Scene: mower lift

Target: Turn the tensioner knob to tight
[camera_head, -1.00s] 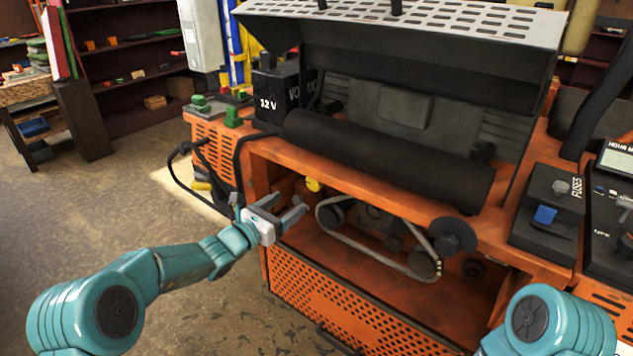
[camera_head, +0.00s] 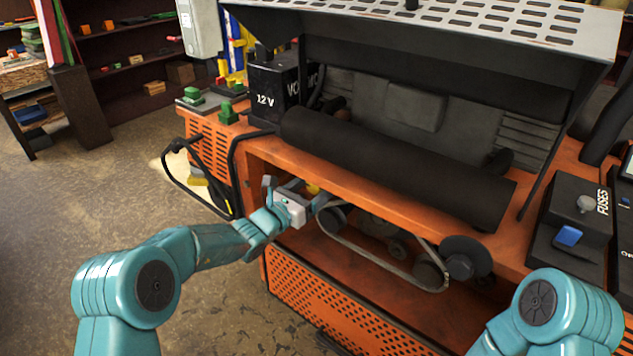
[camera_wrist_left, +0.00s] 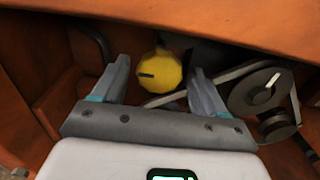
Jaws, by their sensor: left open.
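The tensioner knob is a yellow, faceted knob with a dark mark on its left side. In the left wrist view the knob (camera_wrist_left: 160,72) sits between and just beyond my left gripper's spread fingers (camera_wrist_left: 158,85), with space on both sides. My left gripper (camera_head: 297,190) is open and empty at the left end of the orange bay. My right arm shows at the lower right, but its gripper is out of view.
A belt (camera_head: 365,257) runs round pulleys (camera_head: 463,258) just right of the knob. The orange frame's top edge (camera_head: 350,180) overhangs the bay. A black battery (camera_head: 273,92) stands above left. Black cables (camera_head: 190,175) hang at the left side.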

